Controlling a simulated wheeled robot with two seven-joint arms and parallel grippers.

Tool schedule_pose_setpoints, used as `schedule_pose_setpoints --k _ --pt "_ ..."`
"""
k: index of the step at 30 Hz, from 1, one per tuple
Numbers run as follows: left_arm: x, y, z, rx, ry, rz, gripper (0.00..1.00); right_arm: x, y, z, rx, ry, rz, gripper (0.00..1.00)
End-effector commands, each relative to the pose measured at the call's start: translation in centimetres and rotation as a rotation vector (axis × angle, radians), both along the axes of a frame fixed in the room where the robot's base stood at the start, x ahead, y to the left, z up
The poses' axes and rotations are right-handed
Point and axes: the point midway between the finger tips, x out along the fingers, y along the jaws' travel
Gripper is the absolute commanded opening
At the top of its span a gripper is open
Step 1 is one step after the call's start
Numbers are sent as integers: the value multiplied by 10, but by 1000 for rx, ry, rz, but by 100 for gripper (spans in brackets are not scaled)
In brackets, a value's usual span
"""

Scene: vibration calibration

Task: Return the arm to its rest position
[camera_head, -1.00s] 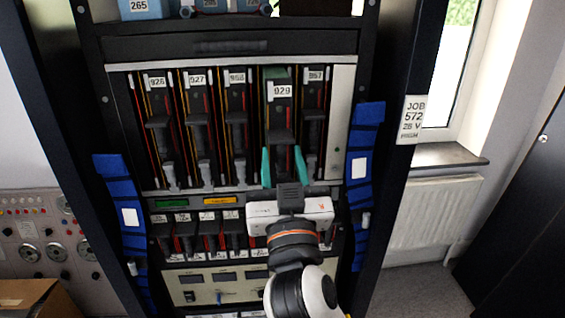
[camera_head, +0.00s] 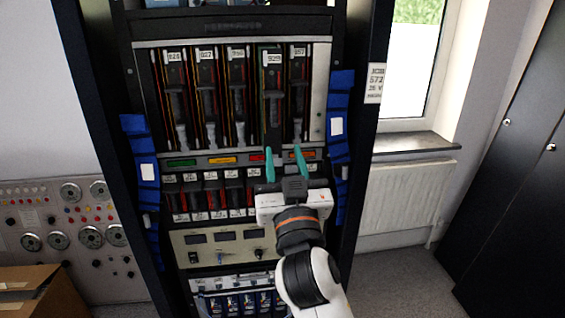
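My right gripper (camera_head: 284,164) is in front of the rack, level with the strip below the upper row of modules. Its two teal fingers are apart with nothing between them. The module labelled 929 (camera_head: 272,85) sits in the upper row, fourth from the left, above the gripper. It looks about flush with its neighbours. My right arm (camera_head: 305,270) comes up from the bottom and hides part of the lower rack. My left gripper is not in view.
The dark rack (camera_head: 365,130) carries blue strips (camera_head: 340,125) on both side posts. A radiator (camera_head: 405,200) and window sill (camera_head: 415,143) are at the right, with dark cabinets (camera_head: 520,170) beyond. A cardboard box (camera_head: 40,292) and dial panel (camera_head: 60,225) are at the left.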

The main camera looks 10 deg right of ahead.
Motion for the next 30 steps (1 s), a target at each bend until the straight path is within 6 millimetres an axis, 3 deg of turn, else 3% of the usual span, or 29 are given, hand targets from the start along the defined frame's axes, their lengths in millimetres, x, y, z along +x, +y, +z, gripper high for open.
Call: schedule_pose_setpoints --k 3,9,11,14,17,22,26,30 --pt "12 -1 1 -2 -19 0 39 0 0 0 0 0 0 37" --pt "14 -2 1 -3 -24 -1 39 2 0 -2 -3 5 1 37" --pt "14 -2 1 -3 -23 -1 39 6 2 -11 -12 25 3 37" --pt "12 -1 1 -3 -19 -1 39 23 7 -47 -48 100 10 37" --pt "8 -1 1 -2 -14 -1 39 45 12 -110 -101 223 25 37" --pt "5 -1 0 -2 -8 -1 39 64 12 -241 -186 464 59 37" --pt "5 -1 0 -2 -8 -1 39 57 5 -341 -230 641 87 37" --pt "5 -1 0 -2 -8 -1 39 29 -8 -444 -263 825 113 37"
